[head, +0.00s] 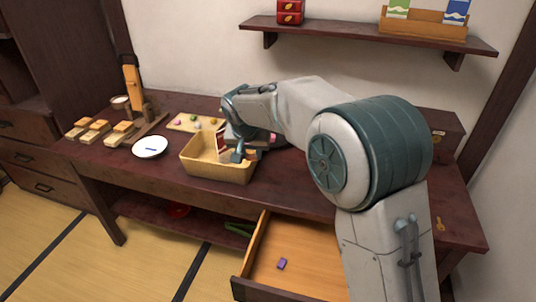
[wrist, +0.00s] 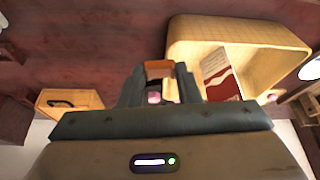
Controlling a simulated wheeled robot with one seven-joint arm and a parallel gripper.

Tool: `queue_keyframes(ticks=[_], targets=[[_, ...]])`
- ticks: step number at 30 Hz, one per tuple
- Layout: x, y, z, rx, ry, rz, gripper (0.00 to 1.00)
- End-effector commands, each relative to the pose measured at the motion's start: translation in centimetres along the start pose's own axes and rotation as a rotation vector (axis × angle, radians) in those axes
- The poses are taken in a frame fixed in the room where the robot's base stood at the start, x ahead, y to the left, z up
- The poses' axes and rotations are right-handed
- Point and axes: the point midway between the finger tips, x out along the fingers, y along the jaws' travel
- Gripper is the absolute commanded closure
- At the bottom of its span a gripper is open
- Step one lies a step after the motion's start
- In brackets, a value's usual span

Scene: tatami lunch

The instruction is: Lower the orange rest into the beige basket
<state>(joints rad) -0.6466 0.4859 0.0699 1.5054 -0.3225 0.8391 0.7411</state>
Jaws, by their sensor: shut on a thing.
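The beige basket (head: 205,172) stands on the dark table in the head view; the wrist view shows its rim and inside (wrist: 262,32). A red-and-white packet (wrist: 221,76) leans inside it; it also shows in the head view (head: 221,147). My gripper (head: 238,156) is at the basket's right end in the head view. In the wrist view, my gripper (wrist: 159,78) is shut on the orange rest (wrist: 158,68), held between the fingertips beside the basket's wall. The rest is hidden in the head view, and its height above the rim is unclear.
A white plate (head: 150,147) and several wooden pieces (head: 96,132) stand left of the basket. A board with small coloured balls (head: 197,122) lies behind it. An open drawer (head: 297,262) below holds a purple piece (head: 282,264). A shelf (head: 365,36) hangs above.

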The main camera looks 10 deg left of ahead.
Motion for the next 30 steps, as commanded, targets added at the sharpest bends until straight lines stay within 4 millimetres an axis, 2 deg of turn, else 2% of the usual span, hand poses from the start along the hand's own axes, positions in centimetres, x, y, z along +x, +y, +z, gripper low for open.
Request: queue_keyframes(ticks=[6, 12, 18, 30], targets=[[-0.1, -3.8, -2.3, -0.002, -0.002, 0.0, 0.91], [0.4, -6.0, -3.5, 0.0, 0.0, 0.0, 0.91], [0.8, -7.0, -3.9, 0.0, -0.001, 0.001, 0.91], [0.8, -7.0, -4.0, 0.001, 0.0, 0.0, 0.91]])
